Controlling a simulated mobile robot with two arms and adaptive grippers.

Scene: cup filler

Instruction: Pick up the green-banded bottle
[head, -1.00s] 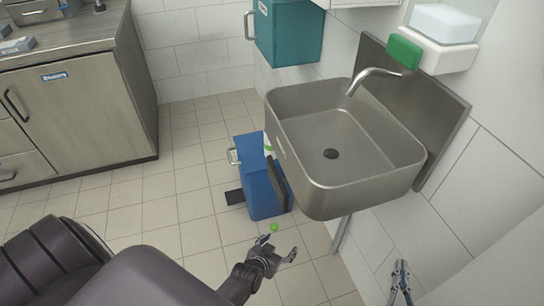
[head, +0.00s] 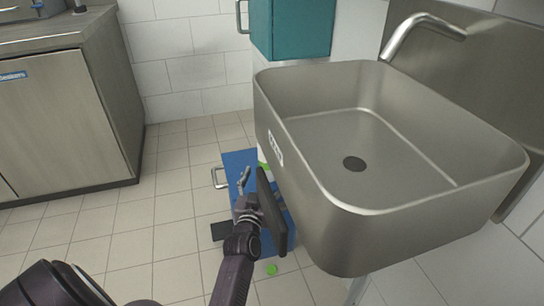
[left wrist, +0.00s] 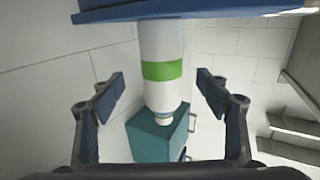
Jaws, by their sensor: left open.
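The green-banded bottle (left wrist: 160,42) is white with one green band and a narrow pale cap. In the left wrist view it hangs upside down in the picture, its base against a blue surface (left wrist: 215,9). In the head view only a sliver of the bottle (head: 262,160) shows beside the sink's left edge, above a blue box (head: 236,160). My left gripper (left wrist: 160,79) is open, its fingers on either side of the bottle's line with gaps, not touching it. In the head view the left gripper (head: 246,190) is in front of the blue box. My right gripper is not in view.
A steel sink (head: 400,205) with a faucet overhangs the right side, close to the bottle. A dark panel (head: 272,212) stands beside my left gripper. A teal cabinet (head: 290,28) is on the back wall. A green disc (head: 272,269) lies on the floor. Tiled floor at left is clear.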

